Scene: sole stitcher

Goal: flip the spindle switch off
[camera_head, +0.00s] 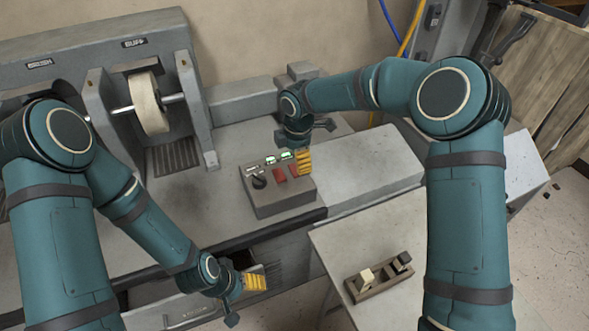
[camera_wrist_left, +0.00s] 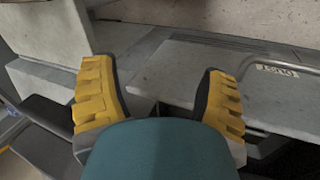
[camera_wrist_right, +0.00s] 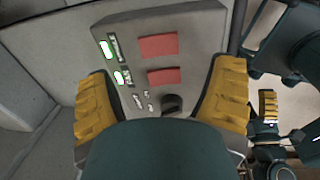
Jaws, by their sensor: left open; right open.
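The grey control box (camera_head: 278,205) stands on the machine's bench. Two red rocker switches, one near the middle (camera_head: 279,175) and one on the right, sit beside a black knob (camera_head: 259,182). Two lit green indicators (camera_head: 271,160) are behind them. The labels are too small to read, so I cannot tell which is the spindle switch. The right wrist view shows both red switches, the upper (camera_wrist_right: 158,45) and lower (camera_wrist_right: 164,76). My right gripper (camera_head: 304,161) is open and empty over the box's right end. My left gripper (camera_head: 256,282) is open and empty near a drawer, away from the box.
A buffing wheel (camera_head: 149,103) on a shaft stands in the machine at back left. A drawer (camera_head: 185,308) is at the lower left, by my left gripper. The bench right of the box is clear.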

